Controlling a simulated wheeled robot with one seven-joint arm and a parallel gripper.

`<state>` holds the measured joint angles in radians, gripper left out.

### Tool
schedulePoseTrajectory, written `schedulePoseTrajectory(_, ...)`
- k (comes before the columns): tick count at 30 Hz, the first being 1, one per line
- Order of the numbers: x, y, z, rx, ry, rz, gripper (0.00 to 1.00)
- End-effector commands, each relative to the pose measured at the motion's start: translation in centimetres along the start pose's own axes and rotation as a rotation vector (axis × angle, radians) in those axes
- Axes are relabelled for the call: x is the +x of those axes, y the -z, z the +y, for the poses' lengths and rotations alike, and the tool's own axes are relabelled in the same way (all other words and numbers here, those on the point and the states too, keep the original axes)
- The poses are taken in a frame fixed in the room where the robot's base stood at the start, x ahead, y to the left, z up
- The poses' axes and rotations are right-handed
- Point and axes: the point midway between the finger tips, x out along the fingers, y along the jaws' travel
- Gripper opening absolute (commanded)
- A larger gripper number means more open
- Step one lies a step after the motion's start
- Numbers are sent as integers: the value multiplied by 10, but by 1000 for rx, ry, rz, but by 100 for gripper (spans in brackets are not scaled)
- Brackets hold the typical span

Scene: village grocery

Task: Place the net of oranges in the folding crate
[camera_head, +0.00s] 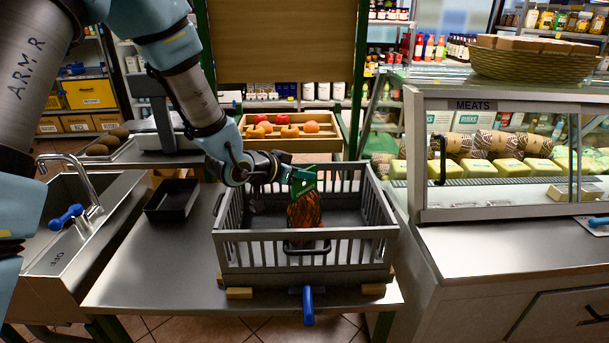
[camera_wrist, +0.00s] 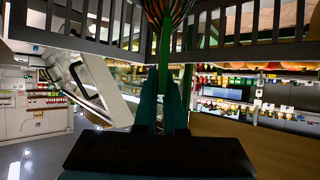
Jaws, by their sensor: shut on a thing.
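The net of oranges (camera_head: 304,212) hangs upright from its green top label, within the walls of the grey folding crate (camera_head: 306,236). My gripper (camera_head: 290,174) reaches over the crate from the left and is shut on the label at the top of the net. I cannot tell whether the net's bottom touches the crate floor, as the front wall's slats partly cover it. In the wrist view my two fingers (camera_wrist: 162,103) close together at the centre, with the net (camera_wrist: 168,8) at the top edge and the crate's bars (camera_wrist: 255,50) across the top.
The crate stands on a steel counter (camera_head: 150,270), with a blue handle (camera_head: 308,305) at the counter's front edge. A small black tray (camera_head: 172,200) and a sink (camera_head: 75,230) lie left. A wooden fruit box (camera_head: 290,140) stands behind. A glass meats case (camera_head: 500,150) stands right.

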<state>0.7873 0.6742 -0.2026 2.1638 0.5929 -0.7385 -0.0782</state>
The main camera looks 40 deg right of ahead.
Motion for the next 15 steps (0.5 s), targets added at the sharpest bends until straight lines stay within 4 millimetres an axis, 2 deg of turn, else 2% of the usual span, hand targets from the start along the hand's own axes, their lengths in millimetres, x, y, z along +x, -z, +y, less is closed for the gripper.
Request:
schedulePoseTrajectory(14, 5, -8, 0, 2, 1, 4, 0)
schedulePoseTrajectory(15, 5, -10, 0, 1, 1, 1, 9)
